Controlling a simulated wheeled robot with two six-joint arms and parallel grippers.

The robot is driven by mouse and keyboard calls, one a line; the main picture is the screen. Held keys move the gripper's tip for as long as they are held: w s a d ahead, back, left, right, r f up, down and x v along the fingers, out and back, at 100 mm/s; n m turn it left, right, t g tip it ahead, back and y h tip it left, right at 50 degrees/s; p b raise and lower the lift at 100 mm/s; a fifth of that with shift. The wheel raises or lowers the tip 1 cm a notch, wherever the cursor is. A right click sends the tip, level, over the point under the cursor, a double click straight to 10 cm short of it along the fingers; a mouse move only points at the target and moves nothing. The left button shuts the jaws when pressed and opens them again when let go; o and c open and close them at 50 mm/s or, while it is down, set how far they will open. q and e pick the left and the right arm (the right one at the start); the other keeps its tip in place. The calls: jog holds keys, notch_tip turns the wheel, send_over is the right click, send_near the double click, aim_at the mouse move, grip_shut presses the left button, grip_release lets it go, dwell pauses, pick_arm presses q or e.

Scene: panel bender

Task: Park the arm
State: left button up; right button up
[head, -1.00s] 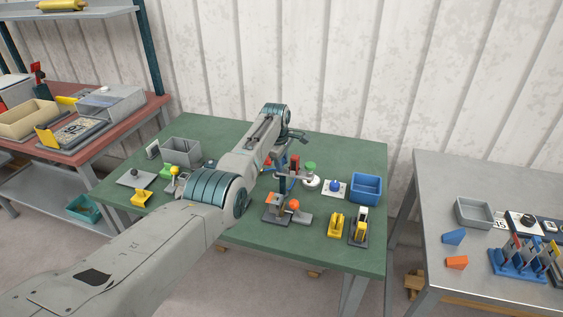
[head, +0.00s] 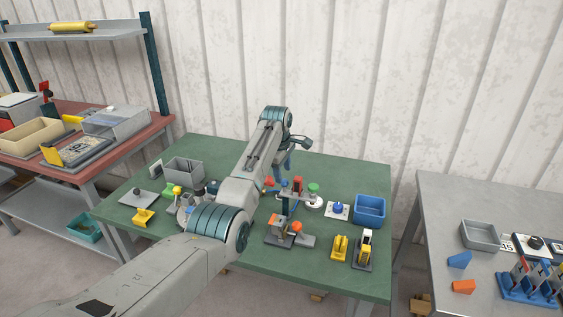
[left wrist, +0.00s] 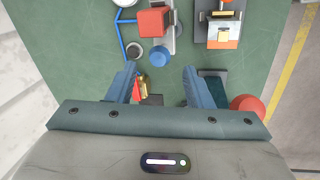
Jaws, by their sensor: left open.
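My left arm reaches over the green table (head: 345,265) from the lower left in the head view. Its gripper (left wrist: 160,75) shows in the left wrist view with two blue fingers spread apart, pointing down over the table. The fingers are open with nothing clamped between them. A blue round knob (left wrist: 159,57) and a red block (left wrist: 153,21) are just beyond the fingertips in that view. A red ball (left wrist: 247,105) is beside the right finger, partly hidden. In the head view the arm hides part of the table. My right gripper is in neither view.
Around the arm stand a blue bin (head: 369,211), a grey bin (head: 184,170), a yellow part (head: 340,247) and a fixture with an orange ball (head: 297,227). A grey table (head: 440,220) is at right, a red-topped table (head: 150,138) at left.

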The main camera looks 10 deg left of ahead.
pick_arm(q)
jog(key=r, duration=0.3)
jog(key=r+b, duration=0.1)
jog(key=shift+s+a+r, duration=0.15)
jog(key=shift+s+r, duration=0.1)
jog(key=shift+s, duration=0.15)
